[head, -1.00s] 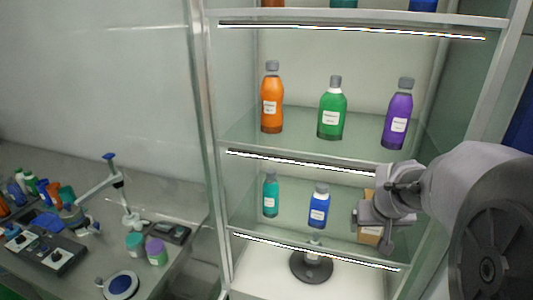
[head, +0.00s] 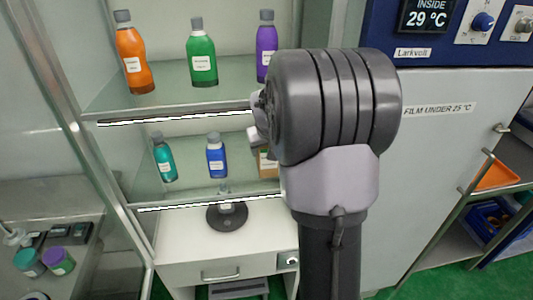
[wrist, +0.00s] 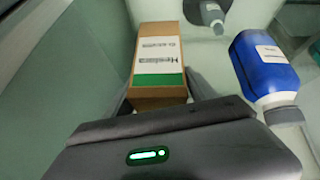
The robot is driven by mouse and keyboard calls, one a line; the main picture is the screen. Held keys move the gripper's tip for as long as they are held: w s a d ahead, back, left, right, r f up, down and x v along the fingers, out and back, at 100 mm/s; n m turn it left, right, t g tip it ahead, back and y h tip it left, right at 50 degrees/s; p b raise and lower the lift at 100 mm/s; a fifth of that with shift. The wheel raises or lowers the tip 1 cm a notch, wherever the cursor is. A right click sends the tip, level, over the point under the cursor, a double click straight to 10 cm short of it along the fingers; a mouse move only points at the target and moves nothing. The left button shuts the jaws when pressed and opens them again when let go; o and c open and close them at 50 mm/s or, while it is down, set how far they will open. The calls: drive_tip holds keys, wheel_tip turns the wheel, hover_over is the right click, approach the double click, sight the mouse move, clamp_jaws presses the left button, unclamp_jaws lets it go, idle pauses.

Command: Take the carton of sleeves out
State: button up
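The carton (wrist: 158,62) is a brown box with a white and green label. In the wrist view it stands just beyond my gripper (wrist: 160,92). A dark finger shows at each side of its near end, and I cannot tell whether they touch it. In the head view a small part of the carton (head: 267,164) shows on the lower glass shelf, right of a blue bottle (head: 216,156). My arm hides the rest of the carton and most of the gripper there.
A teal bottle (head: 164,158) stands farther left. The upper shelf (head: 170,95) holds orange, green and purple bottles. A blue panel reading 29 °C (head: 430,40) is at upper right.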

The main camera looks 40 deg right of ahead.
clamp_jaws()
